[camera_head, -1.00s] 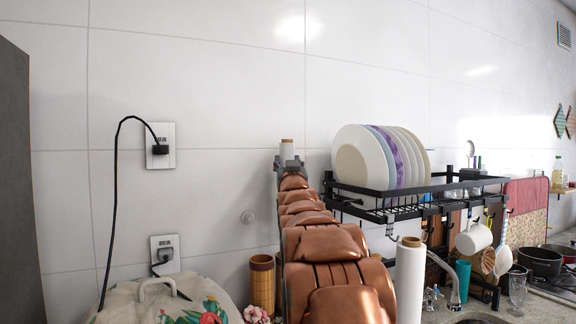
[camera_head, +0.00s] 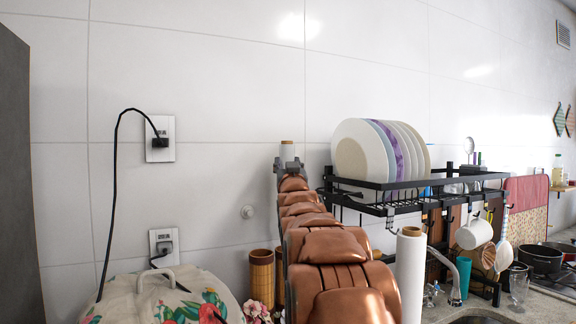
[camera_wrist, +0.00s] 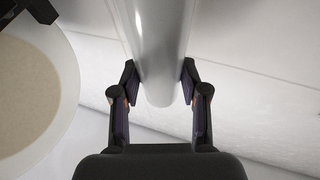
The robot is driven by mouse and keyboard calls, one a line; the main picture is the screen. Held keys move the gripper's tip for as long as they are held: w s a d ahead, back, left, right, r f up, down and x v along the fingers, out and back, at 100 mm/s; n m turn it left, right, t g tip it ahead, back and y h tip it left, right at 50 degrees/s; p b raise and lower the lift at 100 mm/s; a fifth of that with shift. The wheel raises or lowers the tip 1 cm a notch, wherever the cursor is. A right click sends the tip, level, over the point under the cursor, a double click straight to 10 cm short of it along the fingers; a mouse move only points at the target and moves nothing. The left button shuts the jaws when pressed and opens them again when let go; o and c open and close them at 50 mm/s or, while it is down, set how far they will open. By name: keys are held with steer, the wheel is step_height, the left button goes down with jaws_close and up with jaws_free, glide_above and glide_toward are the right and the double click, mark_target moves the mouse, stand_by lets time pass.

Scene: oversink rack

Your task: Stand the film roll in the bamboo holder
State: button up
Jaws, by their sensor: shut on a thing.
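The film roll is a white glossy cylinder (camera_wrist: 160,45) held upright between the two dark fingers of my gripper (camera_wrist: 160,82) in the wrist view. A bamboo holder (camera_head: 261,277), a brown ringed cup, stands on the counter below and left of my gripper. A second bamboo cylinder (camera_head: 280,272) beside it is partly hidden by my arm. The holder is not in the wrist view.
A black rack (camera_head: 400,207) with upright plates (camera_head: 362,152) stands right of my arm. Another white roll (camera_head: 410,275) stands close in front. A floral cloth cover (camera_head: 150,302) and pink flowers (camera_head: 257,311) are at lower left. A black cord (camera_head: 112,200) hangs left.

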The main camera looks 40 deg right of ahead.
steer(key=shift+f+b, duration=6.2)
steer(key=shift+f, duration=4.05)
steer(key=o, duration=1.3)
steer(key=shift+f, duration=0.1)
steer(key=shift+v, duration=6)
